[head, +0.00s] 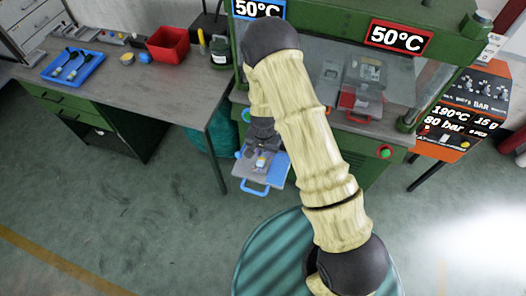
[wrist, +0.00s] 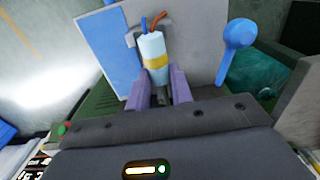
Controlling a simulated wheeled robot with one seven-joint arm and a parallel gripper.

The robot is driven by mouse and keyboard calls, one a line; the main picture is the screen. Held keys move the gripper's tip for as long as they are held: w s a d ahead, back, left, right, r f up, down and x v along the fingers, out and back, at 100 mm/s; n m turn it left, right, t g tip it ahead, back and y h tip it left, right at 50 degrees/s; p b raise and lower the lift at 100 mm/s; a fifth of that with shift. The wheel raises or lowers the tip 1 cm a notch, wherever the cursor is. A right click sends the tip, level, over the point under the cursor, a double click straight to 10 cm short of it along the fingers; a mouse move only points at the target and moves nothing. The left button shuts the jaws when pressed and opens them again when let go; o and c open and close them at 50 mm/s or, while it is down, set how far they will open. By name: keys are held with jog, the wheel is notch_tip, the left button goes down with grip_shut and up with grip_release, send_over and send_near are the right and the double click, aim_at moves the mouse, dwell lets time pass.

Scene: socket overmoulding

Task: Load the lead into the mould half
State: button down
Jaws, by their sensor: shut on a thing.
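My gripper (wrist: 160,80) is shut on the lead (wrist: 153,46), a white cylinder with a yellow band and blue and orange wire ends. In the head view my gripper (head: 262,151) hangs over the mould half, with the small pale lead (head: 261,162) below it. The mould half is a grey plate (head: 249,184) with a blue handle (head: 254,187), jutting from the left press. In the wrist view the grey plate (wrist: 205,35) stands behind the lead, with a blue handle knob (wrist: 237,40) at right. I cannot tell whether the lead touches the plate; the cavity is hidden.
The left bench holds a blue tray (head: 73,66) of tools and a red bin (head: 174,44). An orange control unit (head: 465,105) is at far right. The floor in front is open.

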jog(key=c, duration=1.2)
grip_release()
jog(key=shift+o, duration=0.2)
jog(key=shift+r, duration=0.1)
notch_tip(320, 180, up, 17)
jog(key=b, duration=0.2)
jog(key=shift+b, duration=0.35)
jog(key=shift+r, duration=0.1)
